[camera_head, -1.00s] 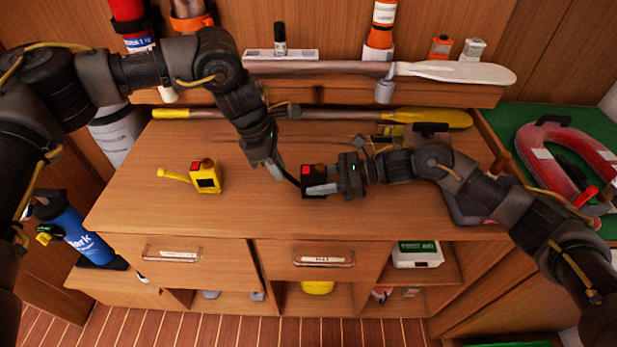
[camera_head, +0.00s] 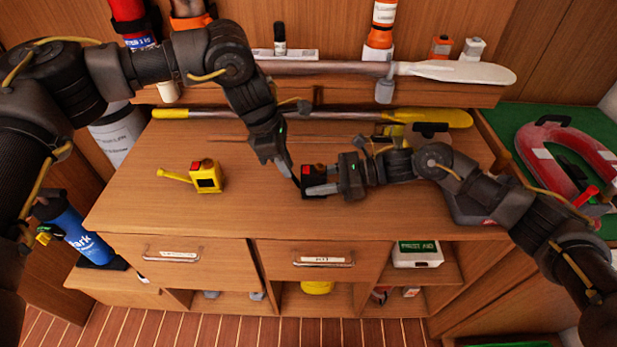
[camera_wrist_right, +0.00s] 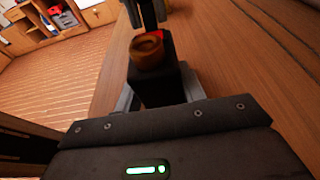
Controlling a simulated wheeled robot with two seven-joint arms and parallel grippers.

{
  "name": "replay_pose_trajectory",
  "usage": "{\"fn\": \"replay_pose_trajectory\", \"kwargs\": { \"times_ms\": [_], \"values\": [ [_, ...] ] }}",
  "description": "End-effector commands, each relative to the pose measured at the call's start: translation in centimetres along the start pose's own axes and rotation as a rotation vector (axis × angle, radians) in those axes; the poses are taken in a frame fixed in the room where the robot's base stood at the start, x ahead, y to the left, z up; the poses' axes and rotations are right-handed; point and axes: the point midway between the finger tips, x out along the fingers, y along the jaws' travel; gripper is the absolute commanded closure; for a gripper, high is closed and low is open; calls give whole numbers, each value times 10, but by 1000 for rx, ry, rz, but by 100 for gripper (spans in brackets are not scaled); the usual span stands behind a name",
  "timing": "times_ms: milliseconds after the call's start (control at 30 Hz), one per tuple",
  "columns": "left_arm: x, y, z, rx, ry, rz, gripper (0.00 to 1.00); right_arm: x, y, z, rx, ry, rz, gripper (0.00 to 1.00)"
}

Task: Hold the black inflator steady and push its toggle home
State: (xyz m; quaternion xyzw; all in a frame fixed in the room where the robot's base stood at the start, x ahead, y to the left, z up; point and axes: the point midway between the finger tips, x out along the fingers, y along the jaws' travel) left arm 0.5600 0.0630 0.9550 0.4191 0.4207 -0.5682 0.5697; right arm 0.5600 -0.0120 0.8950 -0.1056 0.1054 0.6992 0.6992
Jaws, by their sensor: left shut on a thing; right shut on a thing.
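The black inflator (camera_head: 308,192) with a red top patch is at the middle of the bench top. It also shows in the right wrist view as a dark block (camera_wrist_right: 165,85) with a brass-coloured round part. My right gripper (camera_head: 318,188) is shut on its body from the right. My left gripper (camera_head: 291,176) comes down from the upper left and is shut right beside the inflator's left side. It seems to hold the dark toggle there, which its fingers mostly hide. The left fingers (camera_wrist_right: 148,14) show beyond the inflator in the right wrist view.
A yellow inflator (camera_head: 207,180) with a yellow lever stands to the left on the bench. A yellow-bladed paddle (camera_head: 430,118) lies along the back, below a shelf with a white-bladed paddle (camera_head: 460,73). The bench front between the two inflators is clear.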

Motion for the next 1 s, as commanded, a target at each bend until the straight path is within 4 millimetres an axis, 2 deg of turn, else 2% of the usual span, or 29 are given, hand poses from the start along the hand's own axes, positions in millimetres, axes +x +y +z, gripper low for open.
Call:
{"fn": "replay_pose_trajectory", "kwargs": {
  "times_ms": [267, 600, 1000],
  "values": [
    [0, 0, 2, 3, -2, -1, 92, 0, 0, -1, 2, 2, 0, 78],
    [0, -1, 15, 4, -3, -1, 91, 0, 0, -1, 2, 2, 0, 78],
    [0, 0, 17, 3, -2, -1, 92, 0, 0, -1, 2, 2, 0, 78]
  ]
}}
